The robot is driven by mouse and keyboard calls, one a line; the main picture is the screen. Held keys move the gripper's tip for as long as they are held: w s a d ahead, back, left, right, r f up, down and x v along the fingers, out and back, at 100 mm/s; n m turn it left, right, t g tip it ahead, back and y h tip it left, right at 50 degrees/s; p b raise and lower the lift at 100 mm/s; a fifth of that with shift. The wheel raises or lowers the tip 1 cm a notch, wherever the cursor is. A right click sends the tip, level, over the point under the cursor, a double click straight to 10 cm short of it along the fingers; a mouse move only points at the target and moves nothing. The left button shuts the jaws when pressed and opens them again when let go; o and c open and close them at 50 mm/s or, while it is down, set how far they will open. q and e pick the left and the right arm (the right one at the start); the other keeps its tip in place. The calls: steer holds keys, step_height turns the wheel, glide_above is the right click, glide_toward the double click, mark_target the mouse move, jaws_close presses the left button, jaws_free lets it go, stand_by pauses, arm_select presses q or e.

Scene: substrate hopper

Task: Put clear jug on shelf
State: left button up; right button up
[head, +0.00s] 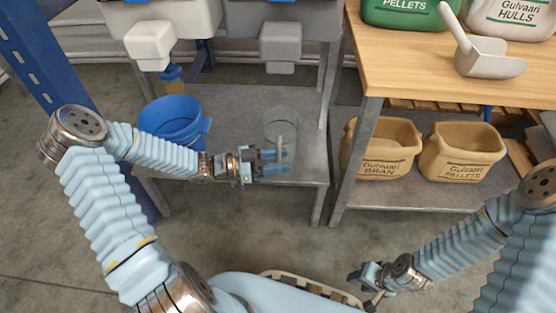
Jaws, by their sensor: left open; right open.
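The clear jug (281,122) stands upright on the grey lower shelf (240,108) under the hoppers. It is see-through, with a pale upright strip that may be its handle facing me. My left gripper (276,162) is open at the jug's near side, its blue fingers level and pointing right. The fingers overlap the jug's lower part in the picture; I cannot tell whether they touch it. My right gripper (364,286) is open and empty, low at the bottom right, away from the jug.
A blue bucket (176,118) stands left of the jug under a spout. Tan bins labelled Bran (380,165) and Pellets (462,165) sit under the wooden table (420,70). On it are a scoop (485,60), a green container (400,12) and a white one (515,20). A grey spout (280,45) hangs above the jug.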

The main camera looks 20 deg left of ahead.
arm_select(q)
steer(key=shift+r, duration=0.3)
steer(key=p+v, duration=0.1)
steer(key=v, duration=1.1)
steer(key=shift+f, duration=0.1)
stand_by(0.6)
